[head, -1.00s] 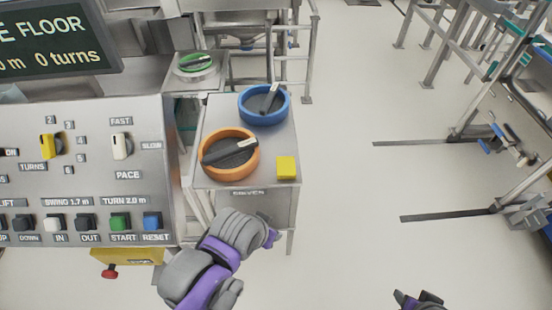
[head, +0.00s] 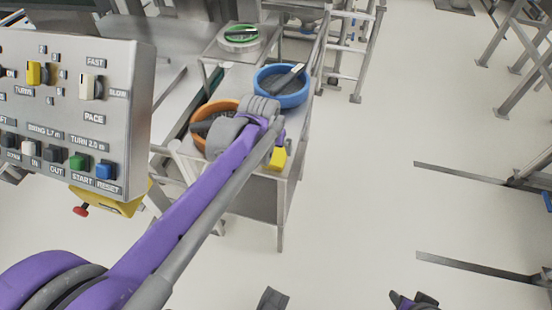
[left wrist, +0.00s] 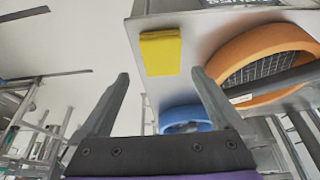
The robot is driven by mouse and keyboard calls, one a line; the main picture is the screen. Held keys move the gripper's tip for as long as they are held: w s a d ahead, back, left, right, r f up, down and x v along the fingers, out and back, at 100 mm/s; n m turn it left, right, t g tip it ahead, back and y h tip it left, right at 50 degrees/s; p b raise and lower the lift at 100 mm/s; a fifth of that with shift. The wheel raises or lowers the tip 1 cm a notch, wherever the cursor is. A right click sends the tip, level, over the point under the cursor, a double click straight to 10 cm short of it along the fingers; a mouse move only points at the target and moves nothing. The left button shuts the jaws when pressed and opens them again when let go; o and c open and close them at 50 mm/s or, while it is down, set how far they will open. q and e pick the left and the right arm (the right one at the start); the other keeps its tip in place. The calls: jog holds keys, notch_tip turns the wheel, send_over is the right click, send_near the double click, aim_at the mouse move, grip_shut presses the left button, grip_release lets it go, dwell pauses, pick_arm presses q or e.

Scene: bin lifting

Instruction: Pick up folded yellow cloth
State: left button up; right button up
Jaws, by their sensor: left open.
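The folded yellow cloth (head: 277,159) lies on the front right corner of the metal cart top. In the left wrist view the yellow cloth (left wrist: 161,52) shows as a small flat block, just beyond the fingertips and in line with the gap between them. My left gripper (left wrist: 160,77) is open and empty, apart from the cloth. In the head view my left arm reaches over the cart, and its wrist hides much of the gripper and part of the orange bin. A dark part of my right gripper (head: 415,301) shows at the bottom edge; its jaws are not clear.
An orange round bin (head: 203,112) and a blue round bin (head: 283,92) stand on the cart, each with a dark-handled tool. A control panel (head: 120,130) is at the left. The floor to the right is mostly clear.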

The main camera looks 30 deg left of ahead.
aim_at(275, 155)
pick_arm(q)
jog(key=shift+x, duration=1.2)
jog(key=shift+w+a+f, duration=0.15)
jog(key=shift+w+f, duration=0.1)
jog(key=shift+f, duration=0.25)
jog(key=b+x, duration=0.1)
jog(key=x, duration=0.2)
jog(key=shift+w+a+f, duration=0.2)
jog(key=shift+w+f, duration=0.05)
jog(key=shift+w, duration=0.1)
jog(key=shift+w+f, duration=0.1)
jog(key=shift+f, duration=0.15)
jog(key=shift+f, duration=0.25)
jog(key=c, duration=1.1)
